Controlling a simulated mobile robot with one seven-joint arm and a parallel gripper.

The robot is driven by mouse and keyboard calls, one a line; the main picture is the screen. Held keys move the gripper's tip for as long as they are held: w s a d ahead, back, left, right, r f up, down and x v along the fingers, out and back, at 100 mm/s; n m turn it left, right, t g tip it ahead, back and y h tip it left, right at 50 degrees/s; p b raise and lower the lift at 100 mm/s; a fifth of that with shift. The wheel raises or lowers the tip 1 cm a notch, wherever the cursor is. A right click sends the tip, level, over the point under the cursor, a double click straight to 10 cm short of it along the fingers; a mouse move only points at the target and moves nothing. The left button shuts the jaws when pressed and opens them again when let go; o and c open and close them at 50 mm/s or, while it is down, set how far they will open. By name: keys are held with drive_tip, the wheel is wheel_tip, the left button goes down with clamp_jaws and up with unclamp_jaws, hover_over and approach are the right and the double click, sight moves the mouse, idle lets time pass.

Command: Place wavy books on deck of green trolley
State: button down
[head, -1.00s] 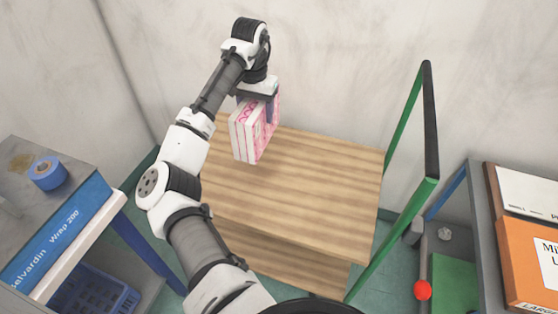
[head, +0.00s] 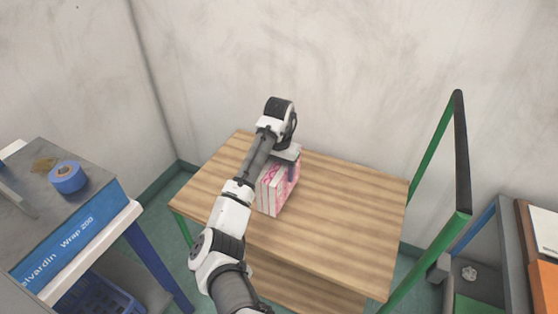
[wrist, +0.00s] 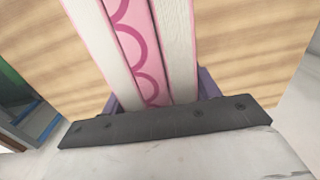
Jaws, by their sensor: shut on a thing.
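The wavy books (head: 274,190) are a pink and white pair with a wavy pink pattern, standing upright together. My gripper (head: 291,166) is shut on them from above, at the upper part of the books. In the wrist view the books (wrist: 138,45) run between the two fingers, with white page edges and pink covers showing. The green trolley has a wooden deck (head: 330,230) and a green handle frame (head: 440,210) at right. The books are over the left middle of the deck, at or close to its surface; I cannot tell whether they touch it.
A grey-topped bench (head: 30,190) with a blue tape roll (head: 67,176) stands at left. A shelf with boxes (head: 540,240) stands at right. The pale wall is behind the trolley. The right part of the deck is clear.

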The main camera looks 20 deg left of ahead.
drive_tip(key=shift+a+f, duration=0.1)
drive_tip(key=shift+f, duration=2.05)
drive_tip(key=shift+c, duration=1.9)
unclamp_jaws()
drive_tip(key=shift+f, duration=0.2)
drive_tip(key=shift+r, duration=0.1)
wheel_tip(320, 180, up, 12)
drive_tip(key=shift+r+p, duration=0.1)
drive_tip(key=shift+p, duration=0.4)
